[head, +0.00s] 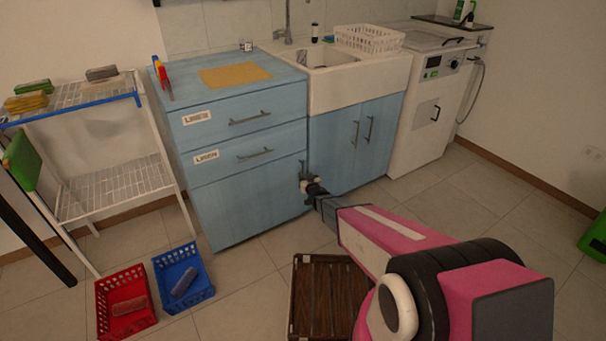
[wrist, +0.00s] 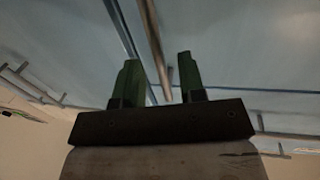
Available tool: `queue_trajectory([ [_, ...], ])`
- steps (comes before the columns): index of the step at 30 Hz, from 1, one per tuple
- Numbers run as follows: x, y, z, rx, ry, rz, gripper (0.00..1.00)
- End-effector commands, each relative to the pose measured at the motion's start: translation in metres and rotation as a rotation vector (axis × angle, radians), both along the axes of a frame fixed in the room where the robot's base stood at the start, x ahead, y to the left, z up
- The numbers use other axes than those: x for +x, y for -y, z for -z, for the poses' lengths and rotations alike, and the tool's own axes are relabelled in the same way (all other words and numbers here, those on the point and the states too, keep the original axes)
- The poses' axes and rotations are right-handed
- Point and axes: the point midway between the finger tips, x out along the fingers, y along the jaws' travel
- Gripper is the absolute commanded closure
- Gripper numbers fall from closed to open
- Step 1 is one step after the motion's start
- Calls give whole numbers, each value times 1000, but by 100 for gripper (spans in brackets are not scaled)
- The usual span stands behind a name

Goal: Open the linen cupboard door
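The blue cabinet on the left has two drawers and a lower door (head: 245,202), which looks shut. A white label (head: 206,157) sits on the lower drawer front; its small text seems to read LINEN. My gripper (head: 304,179) is at the lower door's upper right edge, by the sink unit. The wrist view shows its two green fingers (wrist: 157,62) apart. A metal bar handle (wrist: 151,35) runs between them, with gaps visible on both sides. My gripper partly hides the handle in the head view.
The sink unit's double doors (head: 357,140) adjoin on the right. A brown slatted crate (head: 326,290) lies on the floor near my arm. A red basket (head: 125,302) and a blue basket (head: 183,277) stand left, before the cabinet. Floor directly before the lower door looks clear.

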Motion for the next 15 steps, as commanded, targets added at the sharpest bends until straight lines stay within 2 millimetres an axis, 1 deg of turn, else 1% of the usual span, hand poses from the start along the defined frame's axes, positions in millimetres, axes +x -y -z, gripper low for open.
queue_trajectory([
  [1,10,-4,2,0,0,0,63],
  [3,18,-7,1,0,0,0,63],
  [6,24,-10,0,0,0,0,63],
  [14,25,-11,0,0,-1,0,63],
  [15,25,-11,0,0,-1,0,66],
])
